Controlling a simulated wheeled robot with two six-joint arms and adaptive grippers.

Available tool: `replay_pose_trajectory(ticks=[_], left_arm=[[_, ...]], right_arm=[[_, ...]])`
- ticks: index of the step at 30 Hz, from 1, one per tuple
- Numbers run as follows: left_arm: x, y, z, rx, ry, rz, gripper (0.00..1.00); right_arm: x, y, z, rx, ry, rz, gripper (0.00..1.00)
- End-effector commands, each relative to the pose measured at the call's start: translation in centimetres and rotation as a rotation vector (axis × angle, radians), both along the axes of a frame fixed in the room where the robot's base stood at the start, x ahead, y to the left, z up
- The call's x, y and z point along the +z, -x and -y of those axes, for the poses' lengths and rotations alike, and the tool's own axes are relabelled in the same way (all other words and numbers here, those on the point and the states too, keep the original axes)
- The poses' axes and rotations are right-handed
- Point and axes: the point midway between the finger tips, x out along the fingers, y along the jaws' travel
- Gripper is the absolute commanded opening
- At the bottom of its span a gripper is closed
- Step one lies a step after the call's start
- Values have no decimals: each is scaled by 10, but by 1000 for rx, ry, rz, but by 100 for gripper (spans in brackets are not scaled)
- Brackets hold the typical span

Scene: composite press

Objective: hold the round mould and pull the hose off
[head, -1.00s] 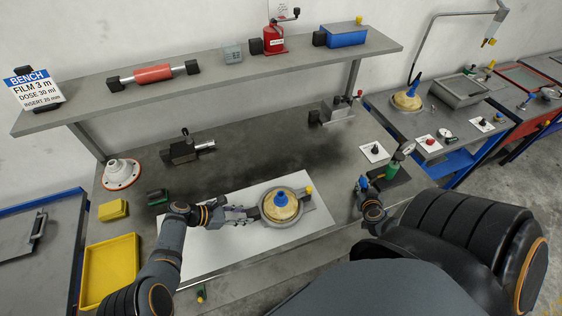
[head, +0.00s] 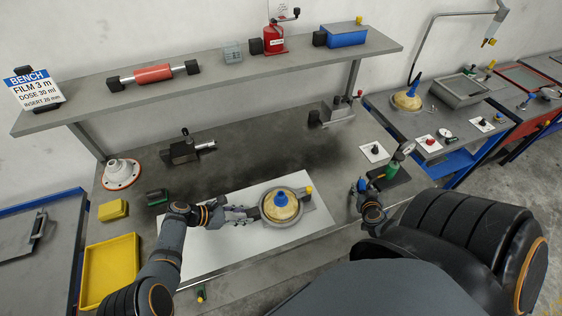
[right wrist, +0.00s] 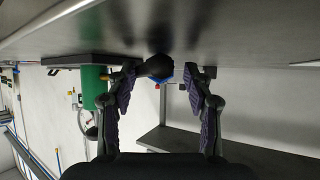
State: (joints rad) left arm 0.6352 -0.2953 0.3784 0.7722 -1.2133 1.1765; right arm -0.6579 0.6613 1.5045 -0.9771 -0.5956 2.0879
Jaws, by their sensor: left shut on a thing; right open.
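The round mould (head: 268,222) is a metal ring with a yellowish domed middle and a blue fitting (head: 281,198) on top. It lies on a white sheet (head: 215,255) on the bench. My left gripper (head: 254,213) is shut on the mould's left side. My right gripper (head: 362,187) is open near the bench's right front, left of a green cylinder (head: 377,173) with a gauge. In the right wrist view a dark rounded piece with blue behind it (right wrist: 160,68) shows between the open fingers (right wrist: 168,72). I cannot make out a hose on the mould.
A yellow tray (head: 109,272) and a yellow block (head: 113,210) are at the left. A white flanged cone (head: 122,173) stands behind them. A shelf (head: 215,80) overhangs the back. Another mould (head: 407,100) sits on the right-hand table.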

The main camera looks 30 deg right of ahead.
Motion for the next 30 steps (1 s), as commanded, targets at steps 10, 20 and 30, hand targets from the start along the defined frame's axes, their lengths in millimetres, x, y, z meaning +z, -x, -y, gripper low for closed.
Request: replay_pose_trajectory(ticks=[10,20,30], left_arm=[[-1,0,0,1,-2,0,0],[-1,0,-1,1,-2,0,0],[-1,0,-1,1,-2,0,32]], right_arm=[[37,51,-47,3,-2,-5,52],[57,74,-68,0,0,-1,52],[57,74,-68,0,-1,-1,52]])
